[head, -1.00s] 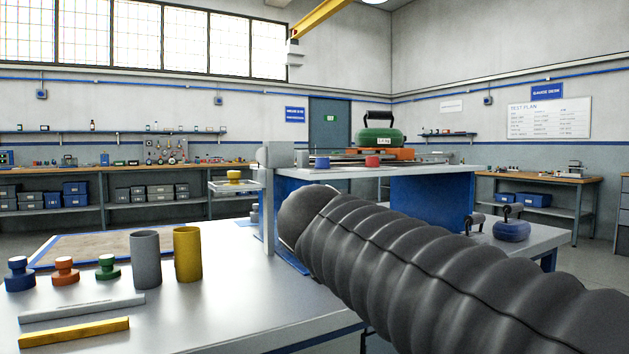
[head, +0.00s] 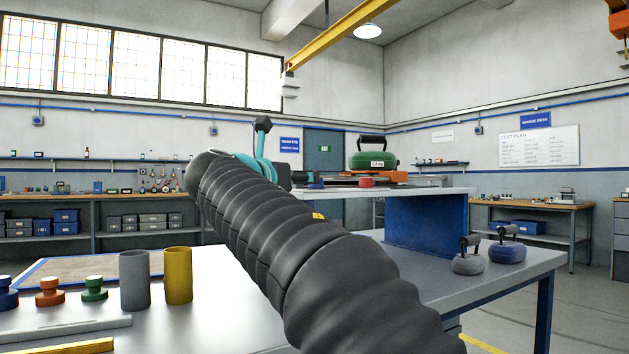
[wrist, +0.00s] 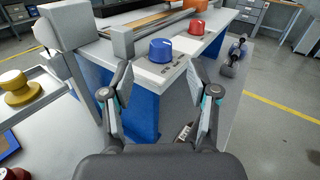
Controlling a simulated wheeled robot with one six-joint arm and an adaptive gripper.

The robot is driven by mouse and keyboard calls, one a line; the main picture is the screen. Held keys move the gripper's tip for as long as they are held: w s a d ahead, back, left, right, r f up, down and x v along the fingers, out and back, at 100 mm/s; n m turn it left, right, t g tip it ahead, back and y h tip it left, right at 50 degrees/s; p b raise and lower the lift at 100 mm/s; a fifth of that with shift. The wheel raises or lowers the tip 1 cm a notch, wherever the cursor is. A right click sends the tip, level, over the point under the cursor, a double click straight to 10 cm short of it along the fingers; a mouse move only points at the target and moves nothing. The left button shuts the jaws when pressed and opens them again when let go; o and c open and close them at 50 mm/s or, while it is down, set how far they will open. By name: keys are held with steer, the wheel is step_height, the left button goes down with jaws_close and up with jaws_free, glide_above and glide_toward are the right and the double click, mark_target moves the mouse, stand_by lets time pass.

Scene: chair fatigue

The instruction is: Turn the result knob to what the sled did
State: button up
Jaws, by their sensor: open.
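In the wrist view a blue knob (wrist: 160,50) stands on the near edge of the raised white bench (wrist: 140,62). A red knob (wrist: 196,27) stands behind it to the right. Small marks beside the blue knob are unreadable, and I cannot tell which knob is the result knob. My gripper (wrist: 159,70) is open and empty, its fingers apart on either side of the blue knob in the picture. In the head view an orange sled (head: 386,178) carries a green weight (head: 372,158) on the bench top. My arm hides much of the bench's left end.
A yellow knob (wrist: 17,85) sits on a tray at left in the wrist view. A grey post (wrist: 65,25) stands left of the blue knob. Grey and gold cylinders (head: 178,275) stand on the front table. Two handled weights (head: 507,250) sit right of the bench.

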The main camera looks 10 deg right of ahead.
steer(key=x, duration=0.8)
steer(key=shift+w+d, duration=0.15)
steer(key=shift+d, duration=0.1)
jaws_close()
